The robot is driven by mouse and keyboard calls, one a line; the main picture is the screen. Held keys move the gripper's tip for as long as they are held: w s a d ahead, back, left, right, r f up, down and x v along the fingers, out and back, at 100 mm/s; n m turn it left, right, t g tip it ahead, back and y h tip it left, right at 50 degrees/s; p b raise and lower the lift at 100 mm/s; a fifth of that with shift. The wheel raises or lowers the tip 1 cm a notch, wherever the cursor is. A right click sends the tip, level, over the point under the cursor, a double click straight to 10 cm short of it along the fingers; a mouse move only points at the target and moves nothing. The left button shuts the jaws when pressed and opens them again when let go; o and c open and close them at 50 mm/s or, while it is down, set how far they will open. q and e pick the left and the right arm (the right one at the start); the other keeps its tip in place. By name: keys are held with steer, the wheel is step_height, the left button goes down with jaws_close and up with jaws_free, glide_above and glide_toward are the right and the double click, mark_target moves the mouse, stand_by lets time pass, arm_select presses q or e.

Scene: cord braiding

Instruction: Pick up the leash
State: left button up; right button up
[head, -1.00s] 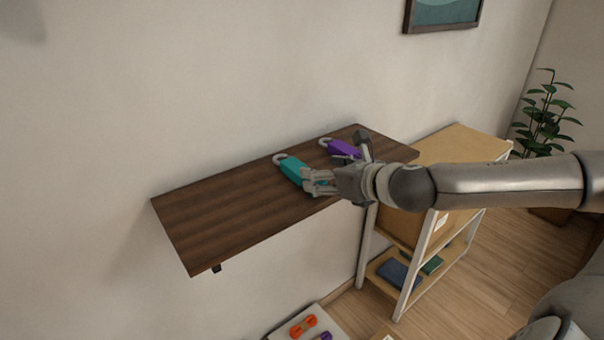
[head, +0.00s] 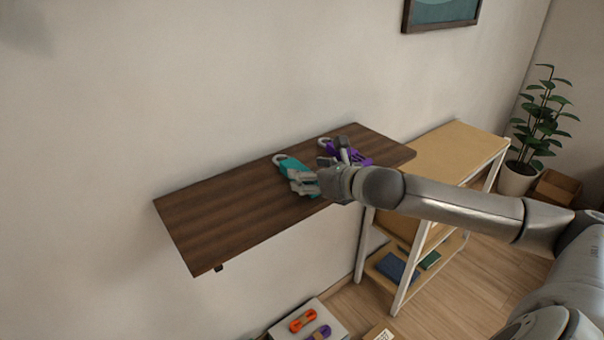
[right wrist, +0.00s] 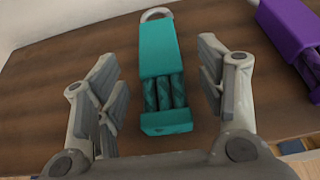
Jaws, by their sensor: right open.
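A teal leash (head: 292,167) with a metal ring at its far end lies on the dark wooden wall shelf (head: 215,213). A purple leash (head: 352,153) with a similar ring lies to its right on the shelf, partly hidden by my arm in the head view. My right gripper (head: 314,178) is at the near end of the teal leash. In the right wrist view the teal leash (right wrist: 160,75) lies between the spread fingers of the open gripper (right wrist: 162,90), with gaps on both sides. The purple leash (right wrist: 290,38) shows at the upper right there. My left gripper is not in view.
The wall is close behind the shelf. A light wooden shelving unit (head: 462,143) stands to the right, with a potted plant (head: 540,125) beyond it. Orange (head: 303,320) and purple (head: 319,332) bundles lie low at the bottom. The shelf's left half is clear.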

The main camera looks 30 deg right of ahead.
steer(key=shift+x, duration=0.75)
steer(key=shift+w+f, duration=0.1)
steer(key=shift+w, duration=0.2)
steer(key=c, duration=1.2)
